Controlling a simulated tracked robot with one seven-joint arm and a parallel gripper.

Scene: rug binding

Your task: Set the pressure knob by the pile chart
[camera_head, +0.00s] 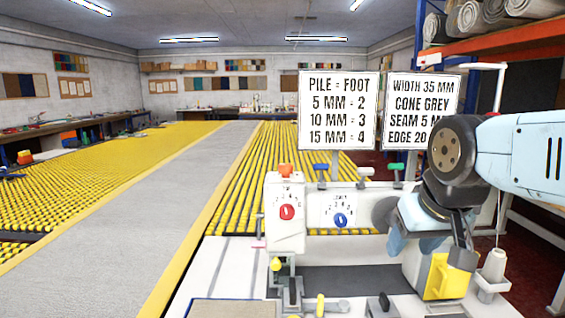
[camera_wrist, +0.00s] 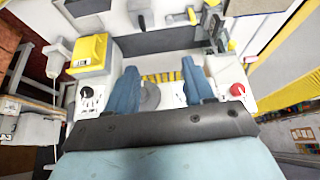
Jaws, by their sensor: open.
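The pile chart (camera_head: 338,108) reads PILE = FOOT, 5 MM = 2, 10 MM = 3, 15 MM = 4. Below it, the machine carries a red knob (camera_head: 287,212) on a white numbered housing and a blue knob (camera_head: 340,220) on a numbered dial. Their small labels and pointer settings are too small to read surely, so I cannot tell which is the pressure knob. A red knob (camera_wrist: 237,89) also shows in the wrist view, right of the fingers. My gripper (camera_wrist: 162,88) is open and empty above the machine, to the right of both knobs in the head view.
A second sign (camera_head: 421,105) is partly covered by my arm. A yellow block (camera_head: 441,277) and a thread cone (camera_head: 494,265) stand at the right. A small black knob (camera_wrist: 87,92) shows in the wrist view. A grey rug strip (camera_head: 130,210) runs along the yellow roller table at left.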

